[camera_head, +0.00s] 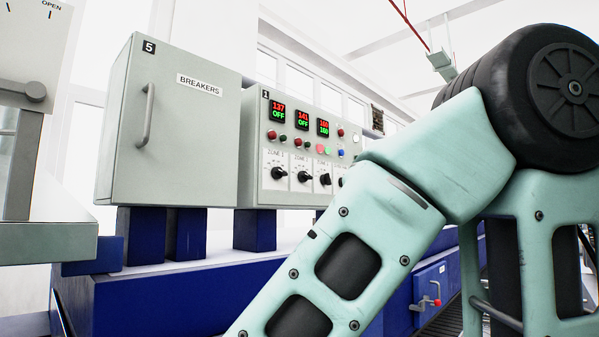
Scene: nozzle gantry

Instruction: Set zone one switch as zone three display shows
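The control box marked 1 (265,120) stands beyond the breaker cabinet. Its first display (278,113) reads 137 in red over OFF in green. The second display (302,119) reads 141 over OFF. The third display (323,127) reads 160 over 160. Below them sit black rotary switches: the zone one switch (278,173) at the left, the second switch (304,176) and the third switch (325,179). Their exact settings are too small to read. A further switch is partly hidden by my arm. My gripper is out of view.
A closed grey breaker cabinet (185,130) marked 5, with a bar handle (147,115), stands left of the control box. Both stand on a blue base (170,290). Small red and green lamps (272,134) line the panel. My arm fills the right foreground.

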